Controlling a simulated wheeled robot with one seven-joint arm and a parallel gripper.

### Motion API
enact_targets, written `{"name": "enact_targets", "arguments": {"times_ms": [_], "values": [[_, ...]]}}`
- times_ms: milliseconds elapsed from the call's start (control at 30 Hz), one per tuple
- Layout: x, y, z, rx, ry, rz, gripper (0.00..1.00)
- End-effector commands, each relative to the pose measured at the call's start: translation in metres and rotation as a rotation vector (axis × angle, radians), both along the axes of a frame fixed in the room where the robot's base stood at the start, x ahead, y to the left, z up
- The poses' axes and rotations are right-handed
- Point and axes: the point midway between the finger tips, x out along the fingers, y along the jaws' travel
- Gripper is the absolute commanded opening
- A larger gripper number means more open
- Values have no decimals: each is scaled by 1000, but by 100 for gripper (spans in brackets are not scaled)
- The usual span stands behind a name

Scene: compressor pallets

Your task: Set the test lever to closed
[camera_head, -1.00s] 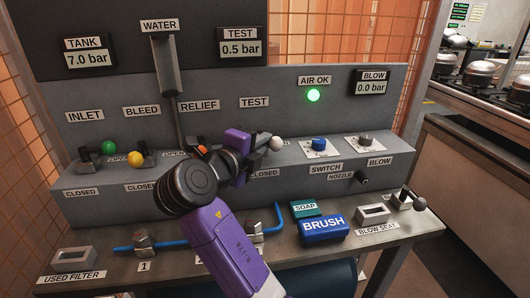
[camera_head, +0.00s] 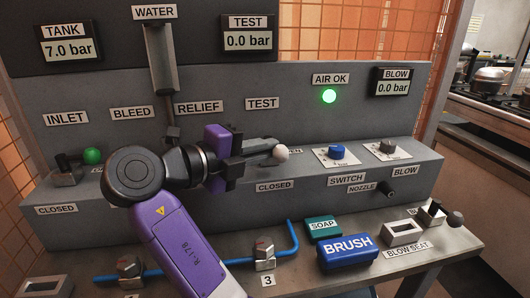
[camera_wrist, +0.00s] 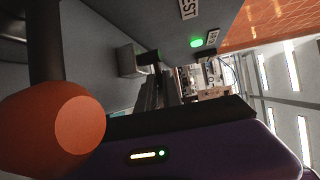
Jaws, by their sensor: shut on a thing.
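The test lever (camera_head: 262,149) has a dark handle and a white ball knob (camera_head: 281,154). It stands on the grey panel ledge below the TEST label (camera_head: 263,104). The handle points right, and the knob partly covers the open label. The closed label (camera_head: 276,187) is on the ledge's front face. My gripper (camera_head: 236,160) is shut on the lever at its inner part, left of the knob. The fingers hide the lever's pivot. The TEST display (camera_head: 248,40) reads 0.0 bar. In the wrist view, a dark bar (camera_wrist: 148,95) shows between the fingers, partly in shadow.
An orange-red knob (camera_wrist: 60,125) is close beside my gripper in the wrist view. The green inlet knob (camera_head: 92,156) is at the left, a blue switch knob (camera_head: 336,152) right of the lever. Soap (camera_head: 323,229) and brush (camera_head: 347,252) blocks lie on the bench below.

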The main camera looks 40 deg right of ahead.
Motion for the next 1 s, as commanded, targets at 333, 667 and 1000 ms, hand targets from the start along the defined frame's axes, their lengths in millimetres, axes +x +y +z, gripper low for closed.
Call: {"name": "enact_targets", "arguments": {"times_ms": [333, 667, 1000], "values": [[-6, -2, -3, 9, -1, -27, 0], [-6, -1, -2, 8, -2, -24, 32], [-3, 0, -1, 6, -1, -16, 32]]}}
